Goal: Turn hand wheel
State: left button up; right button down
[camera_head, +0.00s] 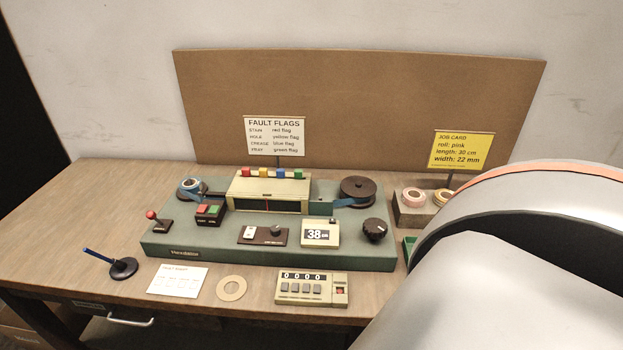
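A dark round knob (375,230), which looks like the hand wheel, sits at the right front of the green winding machine (180,252). It stands apart from my arm in the picture. Blue tape runs from a roll (191,188) at the left, through the cream housing (262,188), to a dark reel (358,188) at the back right. A small display (319,233) left of the knob reads 38. Neither of my grippers is in view; only a large pale arm part of mine fills the lower right.
Small coloured flags stand on the housing. A tape roll holder (409,213) stands right of the machine. The table's left end is clear.

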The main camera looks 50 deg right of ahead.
aim_at(375, 228)
jog(key=z, duration=1.15)
